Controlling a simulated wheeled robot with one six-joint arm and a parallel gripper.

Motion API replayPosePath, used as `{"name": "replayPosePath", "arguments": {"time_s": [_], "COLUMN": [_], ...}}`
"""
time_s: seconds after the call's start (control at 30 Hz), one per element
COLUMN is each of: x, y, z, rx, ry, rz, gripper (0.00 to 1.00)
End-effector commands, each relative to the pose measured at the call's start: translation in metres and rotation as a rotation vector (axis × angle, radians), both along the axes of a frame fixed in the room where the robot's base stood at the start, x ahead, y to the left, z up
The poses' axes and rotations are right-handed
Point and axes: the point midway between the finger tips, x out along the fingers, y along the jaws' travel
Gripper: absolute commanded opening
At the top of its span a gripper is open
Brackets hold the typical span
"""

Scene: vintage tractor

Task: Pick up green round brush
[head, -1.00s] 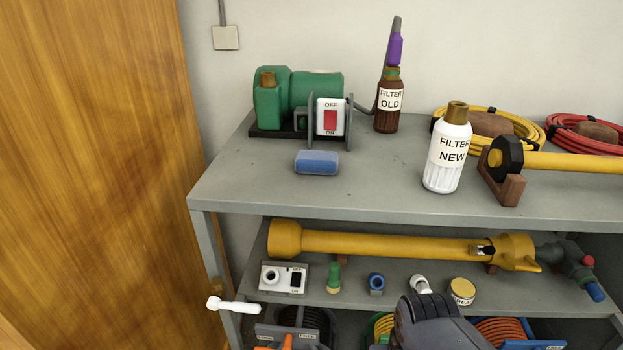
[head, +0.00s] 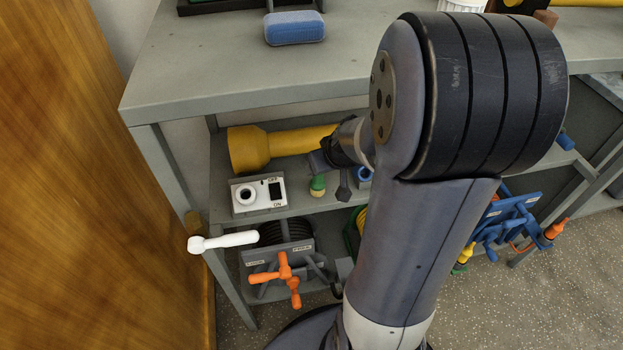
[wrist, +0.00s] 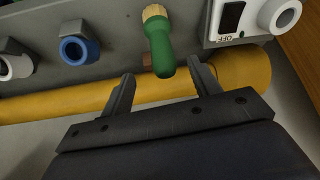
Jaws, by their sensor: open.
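The green round brush (head: 317,183) stands upright on the middle shelf, green handle up and tan bristle end down. It also shows in the wrist view (wrist: 160,48), top centre. My gripper (head: 332,176) is just right of the brush in the head view. In the wrist view my gripper (wrist: 162,74) is open and empty, one finger on each side of the handle's top end, with gaps on both sides. I cannot tell how far the fingertips are from the handle in depth.
A white switch box (head: 258,194) stands left of the brush, and a blue ring-shaped part (wrist: 76,50) on its other side. A yellow tube (head: 285,143) lies behind them. The grey tabletop (head: 200,60) overhangs the shelf. A white lever (head: 225,241) sticks out at the shelf's left end.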

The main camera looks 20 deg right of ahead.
Motion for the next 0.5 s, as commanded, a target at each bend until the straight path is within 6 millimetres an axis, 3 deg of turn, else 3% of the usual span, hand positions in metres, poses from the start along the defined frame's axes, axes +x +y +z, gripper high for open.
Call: {"name": "replayPosePath", "arguments": {"time_s": [0.1, 0.33, 0.5], "x": [0.009, 0.016, 0.027], "y": [0.001, 0.001, 0.004], "z": [-0.016, -0.027, -0.049], "rx": [0.001, 0.001, 0.002], "ry": [0.003, 0.001, 0.005], "rz": [0.003, 0.002, 0.002], "gripper": [0.59, 0.59, 0.59]}}
